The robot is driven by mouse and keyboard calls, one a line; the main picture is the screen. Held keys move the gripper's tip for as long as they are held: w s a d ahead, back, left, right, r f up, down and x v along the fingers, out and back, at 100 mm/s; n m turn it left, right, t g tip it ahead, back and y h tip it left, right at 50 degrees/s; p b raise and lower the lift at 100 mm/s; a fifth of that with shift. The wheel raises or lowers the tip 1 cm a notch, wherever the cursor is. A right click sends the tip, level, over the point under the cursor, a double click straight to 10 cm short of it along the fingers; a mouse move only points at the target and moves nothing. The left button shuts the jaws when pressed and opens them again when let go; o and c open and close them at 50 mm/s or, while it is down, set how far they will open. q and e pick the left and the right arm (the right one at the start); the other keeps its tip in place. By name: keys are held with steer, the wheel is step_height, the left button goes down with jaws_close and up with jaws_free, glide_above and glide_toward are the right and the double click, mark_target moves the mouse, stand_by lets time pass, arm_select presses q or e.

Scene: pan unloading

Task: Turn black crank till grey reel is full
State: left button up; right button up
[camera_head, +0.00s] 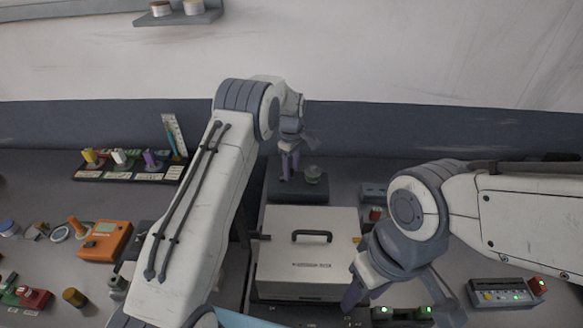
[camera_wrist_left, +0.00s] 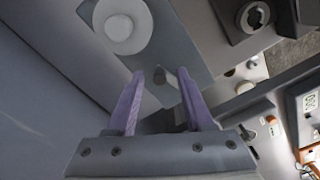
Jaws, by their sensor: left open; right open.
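My left gripper (camera_head: 290,170) is open and points down over a dark block (camera_head: 300,190) at the back of the bench. A small round greenish-grey piece (camera_head: 313,174) stands on that block, just right of the fingers. In the left wrist view, the open fingers (camera_wrist_left: 161,75) point toward a small knob (camera_wrist_left: 159,77) on a grey plate, with no clear grip on it. A pale round disc (camera_wrist_left: 118,28) lies beyond it on the plate. I cannot tell crank from reel for certain. My right gripper (camera_head: 400,302) is open at the front.
A white box with a black handle (camera_head: 311,237) stands in the middle. A grey box with lit buttons (camera_head: 504,293) is at right.

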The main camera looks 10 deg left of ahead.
arm_select(q)
jaws_close()
steer(key=shift+s+m, duration=0.1)
steer(key=shift+m, duration=0.3)
